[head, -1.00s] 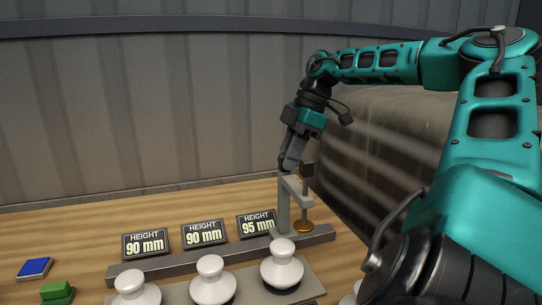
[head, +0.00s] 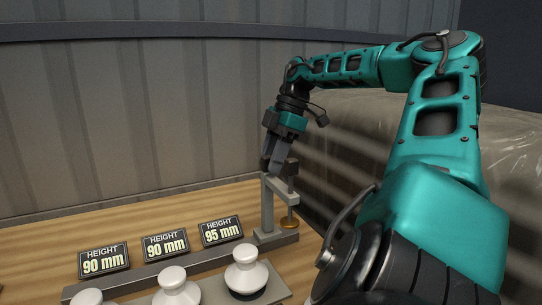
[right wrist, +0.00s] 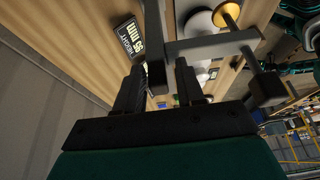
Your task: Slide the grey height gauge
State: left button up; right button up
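The grey height gauge (head: 267,205) stands upright at the right end of a grey rail, with a cross arm at its top and a brass disc (head: 289,224) hanging on its right side. My right gripper (head: 272,163) reaches down to the top of the gauge. My left gripper is out of view.
Signs stand behind the rail (head: 190,264): 90 mm (head: 103,261), 90 mm (head: 166,245) and 95 mm (head: 221,231). White insulators (head: 246,268) stand on a grey plate (head: 276,288) in front. Wrapped material (head: 345,120) lies to the right.

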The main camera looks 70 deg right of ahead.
jog(key=shift+o, duration=0.6)
jog(key=shift+w+d, duration=0.1)
jog(key=shift+r, duration=0.15)
jog(key=p+v, duration=0.2)
jog(key=v, duration=1)
jog(key=shift+r, duration=0.3)
jog(key=shift+d, duration=0.1)
jog(key=w+a+g+h, duration=0.6)
jog(key=w+a+h, duration=0.1)
jog(key=a, duration=0.2)
jog(key=x, duration=1.2)
jog(key=shift+w+d+f, duration=0.15)
jog(key=shift+d+f, duration=0.05)
jog(key=shift+f, duration=0.25)
